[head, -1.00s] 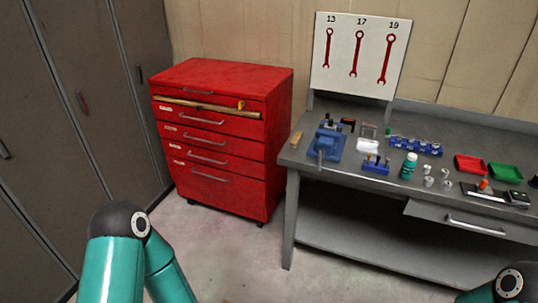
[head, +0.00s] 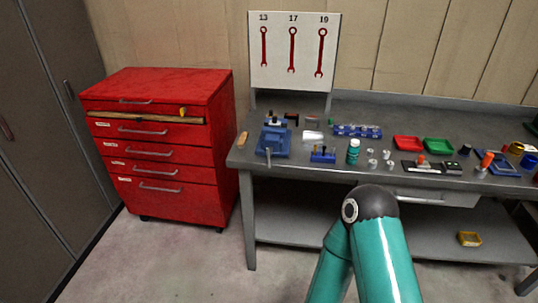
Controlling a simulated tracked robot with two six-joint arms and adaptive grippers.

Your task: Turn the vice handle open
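The blue vice (head: 274,140) sits near the left end of the grey workbench (head: 243,161). Its handle (head: 268,157) shows as a grey bar at the front of the vice, hanging down near the bench's front edge. How far the jaws are apart is too small to tell. One of my teal arms (head: 375,245) rises from the bottom right of the head view, in front of the bench and well apart from the vice. Neither gripper shows in this view.
A red drawer cabinet (head: 160,90) stands left of the bench with its top drawer partly open. Several small items stand on the bench right of the vice, including a teal bottle (head: 353,152), a red tray (head: 407,143) and a green tray (head: 438,145). The floor before the cabinet is clear.

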